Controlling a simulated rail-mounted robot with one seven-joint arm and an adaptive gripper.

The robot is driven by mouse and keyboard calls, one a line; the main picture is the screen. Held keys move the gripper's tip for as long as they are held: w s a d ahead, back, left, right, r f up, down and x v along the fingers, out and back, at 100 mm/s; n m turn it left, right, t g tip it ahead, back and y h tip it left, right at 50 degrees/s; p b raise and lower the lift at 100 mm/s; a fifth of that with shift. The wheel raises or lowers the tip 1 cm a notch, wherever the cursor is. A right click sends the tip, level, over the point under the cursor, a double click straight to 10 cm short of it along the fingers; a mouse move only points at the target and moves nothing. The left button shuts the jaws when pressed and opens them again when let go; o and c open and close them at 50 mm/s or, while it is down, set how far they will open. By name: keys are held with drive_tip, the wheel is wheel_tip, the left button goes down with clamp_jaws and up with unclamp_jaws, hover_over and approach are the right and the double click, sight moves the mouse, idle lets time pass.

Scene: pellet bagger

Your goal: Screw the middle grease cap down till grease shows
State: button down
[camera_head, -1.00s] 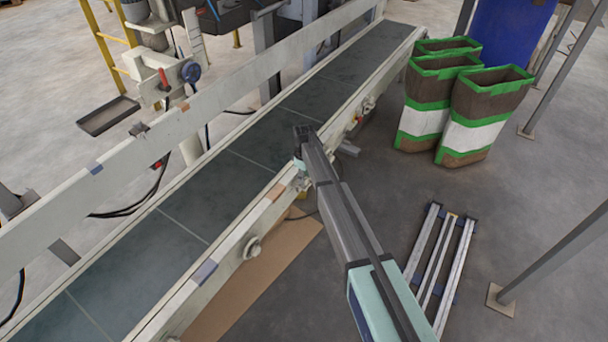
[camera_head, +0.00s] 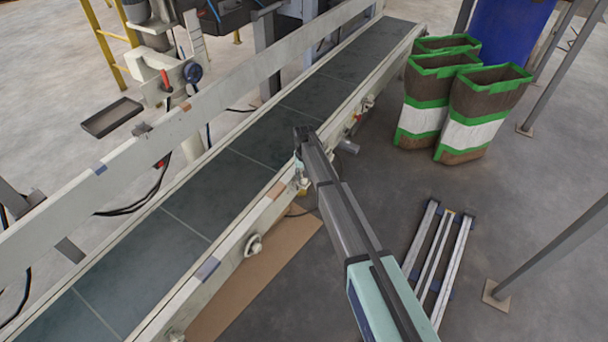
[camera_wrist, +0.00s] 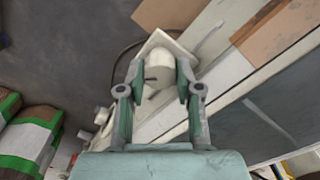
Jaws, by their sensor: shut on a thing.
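The grease cap (camera_wrist: 158,68) is a pale, rounded cylinder with a small dark mark on its side. It sits at a square pale plate on the conveyor's side in the wrist view. My gripper (camera_wrist: 155,90) is shut on it, with one finger on each side. In the head view my arm reaches to the conveyor's near side rail and hides most of the cap and the fingertips. A small yellowish part (camera_head: 303,187) shows just below the arm's end. I cannot make out any grease around the cap.
The conveyor belt (camera_head: 190,205) runs diagonally beside the arm. Another round fitting (camera_head: 253,245) is on its near rail. A brown sheet (camera_head: 255,275) lies on the floor below. Several brown, white and green sacks (camera_head: 478,132) and a metal frame (camera_head: 436,255) stand or lie to the right.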

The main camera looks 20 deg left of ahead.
drive_tip(key=m, duration=0.5)
drive_tip(key=shift+m+p, duration=0.3)
drive_tip(key=shift+p, duration=0.05)
idle(0.4)
drive_tip(key=c, duration=0.8)
unclamp_jaws()
drive_tip(key=shift+o, duration=0.2)
wheel_tip(320, 180, up, 12)
